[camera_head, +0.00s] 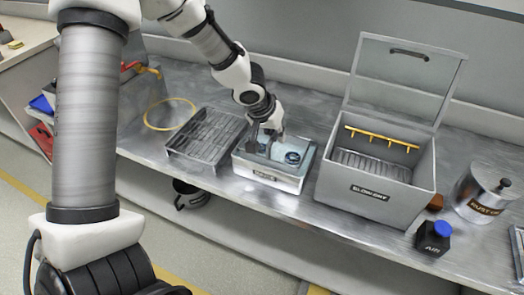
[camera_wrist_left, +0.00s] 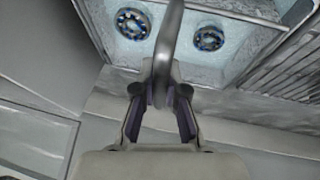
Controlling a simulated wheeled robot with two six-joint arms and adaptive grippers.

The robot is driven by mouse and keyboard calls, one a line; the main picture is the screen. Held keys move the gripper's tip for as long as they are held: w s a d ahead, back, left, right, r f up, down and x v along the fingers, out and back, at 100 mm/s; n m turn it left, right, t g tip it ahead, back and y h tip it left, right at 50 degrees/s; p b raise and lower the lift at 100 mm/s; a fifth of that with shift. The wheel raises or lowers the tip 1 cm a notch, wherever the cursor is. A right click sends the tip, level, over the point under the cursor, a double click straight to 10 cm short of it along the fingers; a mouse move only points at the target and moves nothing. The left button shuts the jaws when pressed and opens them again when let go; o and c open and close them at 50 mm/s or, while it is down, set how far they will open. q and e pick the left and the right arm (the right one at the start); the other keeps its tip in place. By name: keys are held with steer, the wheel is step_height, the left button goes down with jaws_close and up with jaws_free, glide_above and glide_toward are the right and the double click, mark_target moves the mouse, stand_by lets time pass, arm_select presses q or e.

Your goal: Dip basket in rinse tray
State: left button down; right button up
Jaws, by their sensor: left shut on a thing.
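The rinse tray (camera_head: 270,180) is a pale box with a dark label on its front, standing mid-bench with bluish liquid inside. My left gripper (camera_head: 268,143) reaches down over it. In the left wrist view my left gripper (camera_wrist_left: 160,95) is shut on the grey curved handle of the basket (camera_wrist_left: 168,45). Two round parts with blue rings, a left one (camera_wrist_left: 132,22) and a right one (camera_wrist_left: 208,38), lie inside on a pale speckled floor. The basket appears to sit inside the tray; its depth and lower edge are hidden. My right gripper is out of view.
A slatted grey rack (camera_head: 207,137) stands left of the tray, with a yellow ring (camera_head: 170,113) beyond it. The open-lidded blow-dry box (camera_head: 376,198) stands close on the right. A black bottle with a blue cap (camera_head: 433,238) and a metal canister (camera_head: 482,195) are farther right.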

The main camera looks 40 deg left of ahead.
arm_select(q)
steer(key=shift+r+p, duration=2.6)
steer(key=shift+r, duration=0.8)
step_height(320, 180, up, 4)
steer(key=p, duration=0.3)
steer(key=shift+f, duration=0.1)
